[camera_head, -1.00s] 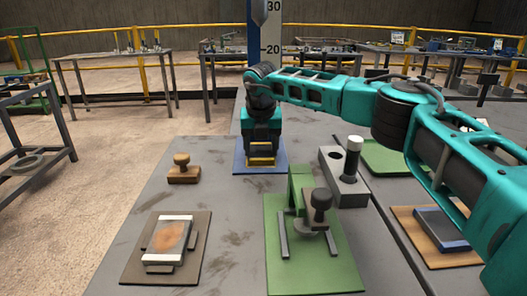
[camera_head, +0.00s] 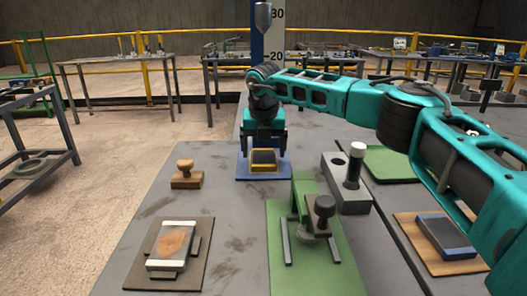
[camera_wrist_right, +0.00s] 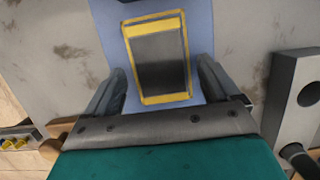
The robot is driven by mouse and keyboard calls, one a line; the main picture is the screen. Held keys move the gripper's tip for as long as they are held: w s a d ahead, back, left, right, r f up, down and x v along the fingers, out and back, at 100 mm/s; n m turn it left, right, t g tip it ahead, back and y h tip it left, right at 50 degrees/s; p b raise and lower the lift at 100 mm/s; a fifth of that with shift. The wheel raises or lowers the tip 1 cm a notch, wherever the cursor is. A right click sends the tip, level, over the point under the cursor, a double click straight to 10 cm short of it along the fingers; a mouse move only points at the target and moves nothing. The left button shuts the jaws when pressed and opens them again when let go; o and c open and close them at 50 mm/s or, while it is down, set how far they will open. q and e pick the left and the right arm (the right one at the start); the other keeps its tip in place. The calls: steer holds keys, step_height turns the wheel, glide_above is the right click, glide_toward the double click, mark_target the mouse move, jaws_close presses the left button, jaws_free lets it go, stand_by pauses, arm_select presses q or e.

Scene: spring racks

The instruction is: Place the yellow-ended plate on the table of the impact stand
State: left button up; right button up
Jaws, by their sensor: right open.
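The yellow-ended plate (camera_head: 264,160), dark in the middle with a yellow border, lies on the blue base (camera_head: 284,172) of the impact stand, below the scale post (camera_head: 274,42). It also shows in the right wrist view (camera_wrist_right: 160,62), lying flat and slightly turned. My right gripper (camera_head: 264,148) is above the plate, pointing down. In the right wrist view its open fingers (camera_wrist_right: 158,85) stand apart on either side of the plate's near part, with nothing held between them. The arm hides part of the stand. My left gripper is not in view.
A grey weight (camera_head: 263,16) hangs above on the post. A wooden stamp (camera_head: 186,175), a white-ended plate (camera_head: 172,243), a green press (camera_head: 312,235), a grey block with a post (camera_head: 345,185) and a blue-ended plate (camera_head: 444,236) stand around.

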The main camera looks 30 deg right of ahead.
mark_target(263, 164)
steer(key=p+v, duration=0.1)
steer(key=v, duration=1)
steer(key=shift+f, duration=0.1)
